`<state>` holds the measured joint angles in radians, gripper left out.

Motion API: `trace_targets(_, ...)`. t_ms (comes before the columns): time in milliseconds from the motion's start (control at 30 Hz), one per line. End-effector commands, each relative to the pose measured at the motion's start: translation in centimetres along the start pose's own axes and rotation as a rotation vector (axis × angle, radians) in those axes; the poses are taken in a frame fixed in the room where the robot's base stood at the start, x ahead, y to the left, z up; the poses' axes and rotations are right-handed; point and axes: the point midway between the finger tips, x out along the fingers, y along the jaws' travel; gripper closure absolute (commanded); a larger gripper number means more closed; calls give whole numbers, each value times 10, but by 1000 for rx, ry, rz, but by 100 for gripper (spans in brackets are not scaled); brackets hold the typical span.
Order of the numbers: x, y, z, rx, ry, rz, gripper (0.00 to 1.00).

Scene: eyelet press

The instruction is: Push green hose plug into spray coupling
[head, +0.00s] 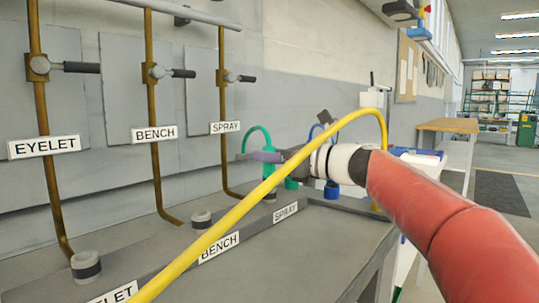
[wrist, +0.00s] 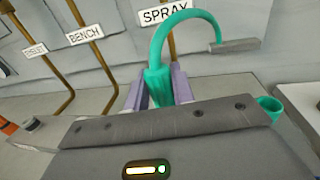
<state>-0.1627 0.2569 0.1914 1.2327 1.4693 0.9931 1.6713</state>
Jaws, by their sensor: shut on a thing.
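The green hose plug (wrist: 158,88) is between the purple fingers of my gripper (wrist: 157,92) in the wrist view, roughly upright. Its green hose arcs up and right to a grey end piece (wrist: 235,45). In the head view my gripper (head: 262,157) is shut on the plug, and the green hose (head: 258,130) loops above it. The spray coupling (head: 270,197) is a small dark-banded stub by the SPRAY label, below the gripper. The plug's lower end (head: 270,184) lines up over it; I cannot tell whether it is inside. The gripper body hides the coupling in the wrist view.
A yellow hose (head: 235,213) crosses in front of my gripper in the head view. Bench (head: 201,219) and eyelet (head: 86,265) couplings stand to the left. Brown pipes line the wall.

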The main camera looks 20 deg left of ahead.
Motion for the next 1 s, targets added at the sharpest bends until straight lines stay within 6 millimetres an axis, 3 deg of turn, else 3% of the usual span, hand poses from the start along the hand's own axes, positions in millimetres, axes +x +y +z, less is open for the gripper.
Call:
trace_targets(967, 0, 0, -16, -1, -1, 0, 99)
trace_targets(1000, 0, 0, -16, -1, -1, 0, 70)
